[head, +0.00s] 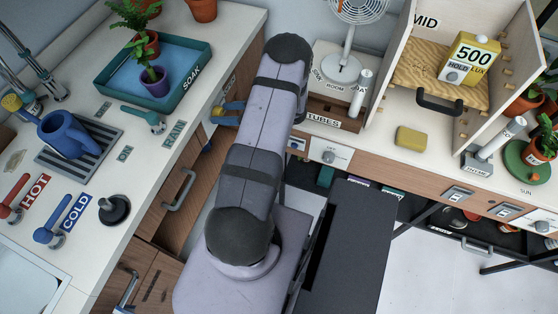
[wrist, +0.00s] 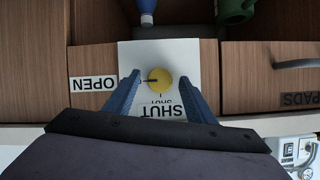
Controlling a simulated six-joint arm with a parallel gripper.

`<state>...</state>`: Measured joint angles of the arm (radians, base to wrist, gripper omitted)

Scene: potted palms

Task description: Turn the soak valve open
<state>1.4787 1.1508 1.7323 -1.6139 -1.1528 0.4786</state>
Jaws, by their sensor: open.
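The valve is a round yellow knob (wrist: 161,79) on a white plate (wrist: 197,58) in the cabinet front, seen in the wrist view. A short dark mark shows at the knob's left side, towards the OPEN label (wrist: 93,83). The SHUT label (wrist: 164,112) lies below the knob. My gripper (wrist: 160,78) is open, with one blue finger on each side of the knob and a visible gap at both sides. In the head view, my gripper (head: 226,112) is at the left counter's front, and the yellow knob (head: 217,112) shows beside its fingers, partly hidden.
A blue tray labelled SOAK (head: 185,92) holds a potted plant on the left counter. A teal lever (head: 148,117) stands near the RAIN label (head: 174,134). Below are wooden drawers with a grey handle (head: 180,190). A blue bottle (wrist: 147,12) is above the plate in the wrist view.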

